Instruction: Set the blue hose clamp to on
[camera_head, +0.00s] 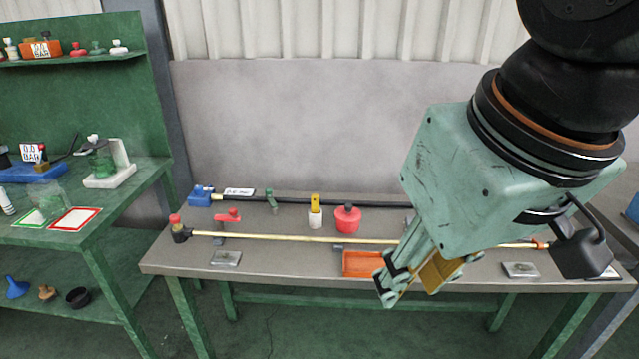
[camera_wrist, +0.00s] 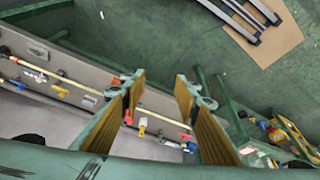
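A blue block-like fitting (camera_head: 200,196), which looks like the blue hose clamp, sits at the back left of the workbench, at the left end of a dark hose (camera_head: 330,202). A small label card (camera_head: 239,192) stands beside it. A small blue shape also shows in the wrist view (camera_wrist: 189,147). Whether its lever is on or off is too small to tell. My gripper (camera_head: 412,284) is over the front right of the bench, far from the blue fitting. In the wrist view its two tan-padded fingers are apart with nothing between them (camera_wrist: 159,88).
A brass pipe (camera_head: 300,237) with a red-capped end (camera_head: 176,221) runs along the bench. A red lever (camera_head: 229,215), a yellow-topped white fitting (camera_head: 315,212), a red knob (camera_head: 348,219) and an orange tray (camera_head: 361,263) are nearby. A green side bench (camera_head: 130,190) stands at left.

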